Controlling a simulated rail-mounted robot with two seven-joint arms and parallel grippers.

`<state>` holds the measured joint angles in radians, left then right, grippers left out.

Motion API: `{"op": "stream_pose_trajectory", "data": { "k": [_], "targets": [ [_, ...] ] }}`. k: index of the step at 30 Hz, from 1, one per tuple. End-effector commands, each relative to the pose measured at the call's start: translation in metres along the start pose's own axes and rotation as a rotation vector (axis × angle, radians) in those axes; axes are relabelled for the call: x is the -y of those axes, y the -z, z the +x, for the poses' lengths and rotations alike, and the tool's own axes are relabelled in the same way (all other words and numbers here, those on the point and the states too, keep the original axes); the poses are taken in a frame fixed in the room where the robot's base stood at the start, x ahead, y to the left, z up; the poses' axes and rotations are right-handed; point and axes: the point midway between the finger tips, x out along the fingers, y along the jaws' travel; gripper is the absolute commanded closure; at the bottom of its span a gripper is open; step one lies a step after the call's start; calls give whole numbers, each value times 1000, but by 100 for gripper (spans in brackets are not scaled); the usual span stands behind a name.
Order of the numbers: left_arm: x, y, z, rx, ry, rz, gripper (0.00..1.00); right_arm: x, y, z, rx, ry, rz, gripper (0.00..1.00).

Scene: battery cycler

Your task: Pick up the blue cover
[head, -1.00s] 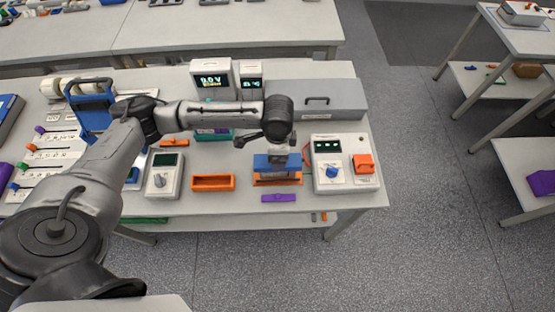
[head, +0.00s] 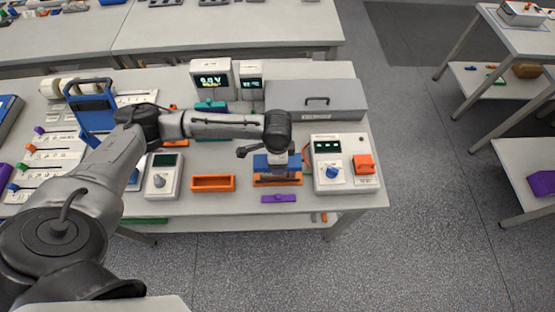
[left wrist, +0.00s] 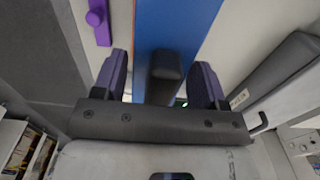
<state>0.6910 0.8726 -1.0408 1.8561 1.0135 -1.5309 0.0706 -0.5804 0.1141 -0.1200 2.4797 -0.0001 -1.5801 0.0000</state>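The blue cover (head: 265,161) sits at an orange-edged holder (head: 266,181) near the front of the bench, right of centre in the head view. In the left wrist view its blue top (left wrist: 178,25) carries a raised black handle (left wrist: 165,72). My left gripper (head: 281,157) points down over the cover and hides part of it. In the left wrist view my left gripper (left wrist: 161,64) is open. Its two dark purple fingers stand on either side of the handle, with a gap on each side. My right gripper is not in view.
A white instrument with a blue knob (head: 332,172) stands close right of the cover. An empty orange tray (head: 213,189) lies to the left. A purple bar (head: 279,199) lies in front, near the bench edge. A long grey case (head: 340,108) stands behind.

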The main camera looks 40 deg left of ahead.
Motion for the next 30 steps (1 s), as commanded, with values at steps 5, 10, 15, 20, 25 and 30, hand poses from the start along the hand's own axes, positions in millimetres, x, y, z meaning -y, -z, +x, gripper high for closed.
{"op": "stream_pose_trajectory", "data": {
  "k": [5,10,15,20,25,30],
  "targets": [
    [0,0,0,0,0,0,51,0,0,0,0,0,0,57],
    [0,0,0,0,0,0,68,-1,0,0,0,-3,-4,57],
    [0,0,-1,-1,1,0,72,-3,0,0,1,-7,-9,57],
    [0,0,-2,-1,1,0,72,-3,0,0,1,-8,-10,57],
    [0,0,-14,-2,1,0,72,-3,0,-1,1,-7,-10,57],
    [1,1,-38,-4,1,1,72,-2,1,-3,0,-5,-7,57]
  ]
}}
